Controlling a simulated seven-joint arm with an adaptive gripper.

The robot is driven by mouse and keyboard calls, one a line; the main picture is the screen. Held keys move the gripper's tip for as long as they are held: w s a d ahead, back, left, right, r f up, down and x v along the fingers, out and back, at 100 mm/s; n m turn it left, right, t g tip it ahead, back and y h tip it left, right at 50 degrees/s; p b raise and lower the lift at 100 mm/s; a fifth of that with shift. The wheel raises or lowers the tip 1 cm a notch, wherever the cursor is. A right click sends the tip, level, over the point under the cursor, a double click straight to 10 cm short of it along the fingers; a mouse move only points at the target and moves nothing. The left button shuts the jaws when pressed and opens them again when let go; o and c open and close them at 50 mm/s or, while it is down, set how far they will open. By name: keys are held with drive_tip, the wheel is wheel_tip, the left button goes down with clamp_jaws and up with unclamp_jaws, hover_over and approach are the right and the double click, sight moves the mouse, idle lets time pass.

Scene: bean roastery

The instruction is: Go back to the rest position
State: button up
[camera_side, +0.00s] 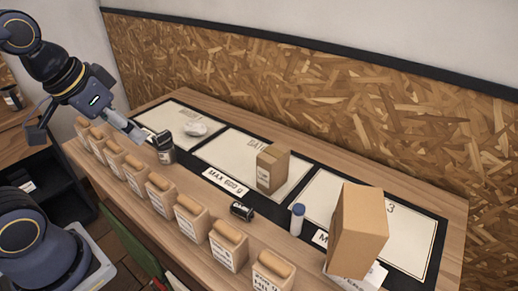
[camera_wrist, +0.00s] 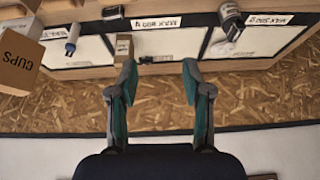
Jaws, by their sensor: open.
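My gripper (camera_side: 132,132) is at the left of the side view, above the left end of the wooden table (camera_side: 455,225), close to a dark jar (camera_side: 163,148). In the wrist view my gripper (camera_wrist: 158,72) shows two green-padded fingers spread wide with nothing held between them. The side view does not show clearly how much space lies between the fingertips and the jar.
Wooden-topped containers (camera_side: 190,215) line the table's front edge. A small carton (camera_side: 272,168), black can (camera_side: 242,211), blue-capped bottle (camera_side: 297,219) and large carton (camera_side: 358,232) stand to the right. A whitish item (camera_side: 195,128) lies on the left panel. A chipboard wall (camera_side: 330,110) rises behind.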

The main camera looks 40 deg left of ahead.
drive_tip(key=shift+s+d, duration=0.3)
drive_tip(key=shift+s, duration=0.25)
drive_tip(key=shift+s+d, duration=0.25)
drive_tip(key=shift+s, duration=0.3)
